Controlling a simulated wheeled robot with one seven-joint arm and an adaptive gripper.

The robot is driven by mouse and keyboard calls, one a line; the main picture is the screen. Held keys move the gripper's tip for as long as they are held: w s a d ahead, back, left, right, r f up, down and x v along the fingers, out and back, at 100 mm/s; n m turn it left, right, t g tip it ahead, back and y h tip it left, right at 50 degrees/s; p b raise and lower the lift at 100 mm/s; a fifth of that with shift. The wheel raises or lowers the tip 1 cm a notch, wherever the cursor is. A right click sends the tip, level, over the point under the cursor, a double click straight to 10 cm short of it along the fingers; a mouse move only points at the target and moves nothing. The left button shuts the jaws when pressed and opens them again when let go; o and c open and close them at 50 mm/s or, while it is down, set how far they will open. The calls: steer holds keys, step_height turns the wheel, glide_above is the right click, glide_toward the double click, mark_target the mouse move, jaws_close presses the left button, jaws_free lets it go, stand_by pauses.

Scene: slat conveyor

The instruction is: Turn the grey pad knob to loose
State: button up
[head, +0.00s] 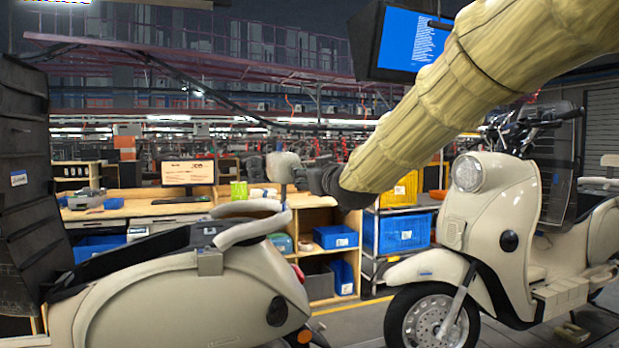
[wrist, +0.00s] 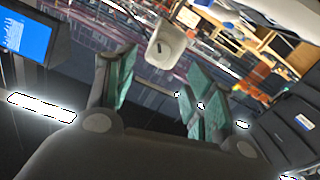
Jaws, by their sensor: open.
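My gripper (head: 322,178) hangs at the end of my beige-sleeved arm, over the workbench area in the head view. In the wrist view, its two green-lined fingers (wrist: 160,88) stand apart with nothing between them. A pale grey rounded block (wrist: 170,42) with a small dark mark lies beyond the fingertips, apart from them. A similar grey block (head: 285,167) shows just left of my gripper in the head view. I cannot tell whether this is the grey pad knob or which setting it has. A small grey box (head: 210,262) sits under the left scooter's rear rail.
A cream scooter (head: 190,300) fills the lower left, and another scooter (head: 500,220) stands at right. A workbench (head: 140,208) with a monitor (head: 188,173) and blue bins (head: 402,233) lie behind. A hanging screen (head: 405,42) is near my arm. Floor shows between the scooters.

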steer(key=shift+b+v, duration=0.3)
steer(key=shift+v, duration=0.85)
steer(key=shift+s, duration=0.1)
steer(key=v, duration=1.1)
steer(key=shift+s, duration=0.4)
steer(key=shift+d, duration=0.15)
stand_by(0.4)
